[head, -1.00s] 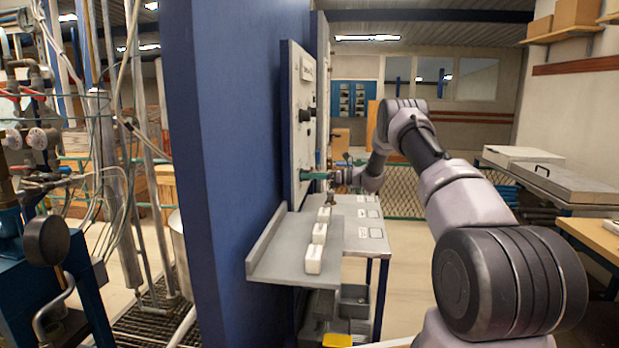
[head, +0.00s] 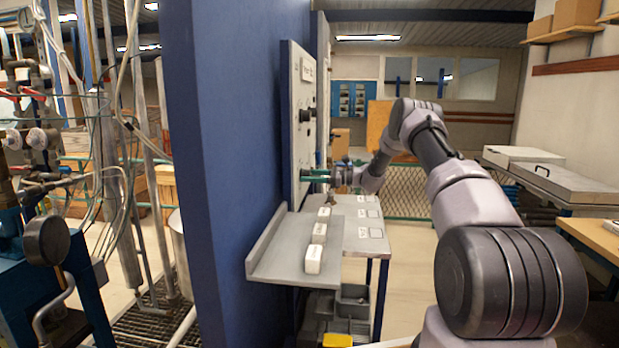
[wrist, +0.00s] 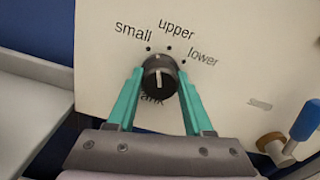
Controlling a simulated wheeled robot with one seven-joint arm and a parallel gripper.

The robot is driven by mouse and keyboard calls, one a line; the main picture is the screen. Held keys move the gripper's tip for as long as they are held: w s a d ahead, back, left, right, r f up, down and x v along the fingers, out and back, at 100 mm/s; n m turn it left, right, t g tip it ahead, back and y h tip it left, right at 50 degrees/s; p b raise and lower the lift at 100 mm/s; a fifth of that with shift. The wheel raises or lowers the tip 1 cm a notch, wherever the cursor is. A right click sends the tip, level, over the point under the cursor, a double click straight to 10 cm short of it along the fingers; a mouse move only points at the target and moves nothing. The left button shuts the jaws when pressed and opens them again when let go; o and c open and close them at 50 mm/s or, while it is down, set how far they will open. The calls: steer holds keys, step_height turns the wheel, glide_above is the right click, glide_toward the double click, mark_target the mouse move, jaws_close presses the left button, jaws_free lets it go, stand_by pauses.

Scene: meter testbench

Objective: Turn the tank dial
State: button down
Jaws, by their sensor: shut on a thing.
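The tank dial (wrist: 159,78) is a round black knob with a white pointer line on a pale panel (wrist: 235,40). In the wrist view the pointer aims up, roughly between the dots for "small" and "upper". "lower" is printed to the right, and a label ending in "ank" is partly hidden below the knob. My gripper (wrist: 160,86) has its teal fingers on either side of the knob, shut on it. In the head view my gripper (head: 316,175) reaches the panel's lower part, and the dial is too hidden to make out.
A blue handle on a brass fitting (wrist: 302,124) stands to the dial's lower right in the wrist view. Below the panel a grey shelf (head: 280,255) carries several white blocks (head: 313,259). Another black knob (head: 305,115) sits higher on the panel. The floor right of the bench is open.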

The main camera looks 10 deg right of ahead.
steer(key=shift+n, duration=1.8)
steer(key=shift+c, duration=1.4)
jaws_free()
steer(key=v, duration=1)
steer(key=shift+s+d, duration=0.15)
steer(key=shift+d, duration=0.25)
